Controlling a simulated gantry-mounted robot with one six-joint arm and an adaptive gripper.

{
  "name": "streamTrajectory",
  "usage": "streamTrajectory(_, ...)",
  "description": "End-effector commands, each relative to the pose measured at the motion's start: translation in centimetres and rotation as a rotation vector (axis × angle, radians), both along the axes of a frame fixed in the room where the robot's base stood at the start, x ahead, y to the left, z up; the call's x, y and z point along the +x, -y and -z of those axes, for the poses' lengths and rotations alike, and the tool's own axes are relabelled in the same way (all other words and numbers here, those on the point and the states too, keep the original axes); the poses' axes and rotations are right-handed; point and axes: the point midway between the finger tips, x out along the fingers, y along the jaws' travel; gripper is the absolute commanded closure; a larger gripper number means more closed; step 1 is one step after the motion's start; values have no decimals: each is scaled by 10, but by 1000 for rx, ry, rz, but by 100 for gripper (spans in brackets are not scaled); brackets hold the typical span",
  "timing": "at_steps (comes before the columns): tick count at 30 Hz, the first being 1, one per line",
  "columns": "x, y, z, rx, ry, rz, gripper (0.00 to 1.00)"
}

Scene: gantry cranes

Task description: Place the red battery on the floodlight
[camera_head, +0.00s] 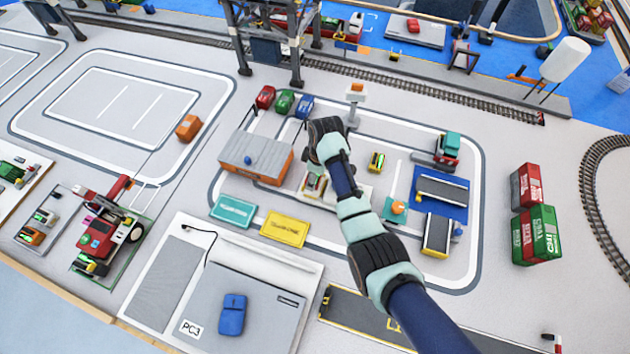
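My arm reaches in from the lower right, and its wrist sits near the middle of the scene. My gripper (314,184) points down below the wrist, over a small pale pad; it is small and partly hidden, and I cannot tell if it is open, shut or holding anything. I cannot pick out the red battery for certain. Small green and orange battery-like blocks (31,236) lie on a plate at the far left. I cannot surely identify the floodlight; a white post-mounted fixture with an orange top (356,93) stands just right of my wrist.
An orange-walled building (255,160) is left of my gripper. A red machine (110,232) stands at left. Stacked red and green containers (537,232) stand at right. Crane legs (238,40) rise behind.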

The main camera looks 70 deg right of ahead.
Motion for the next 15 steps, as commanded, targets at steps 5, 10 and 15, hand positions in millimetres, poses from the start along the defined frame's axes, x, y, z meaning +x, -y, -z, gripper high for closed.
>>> streamTrajectory(5,0,-1,35,2,-2,1,70)
streamTrajectory(10,0,0,35,0,0,0,70)
streamTrajectory(15,0,0,38,1,0,0,70)
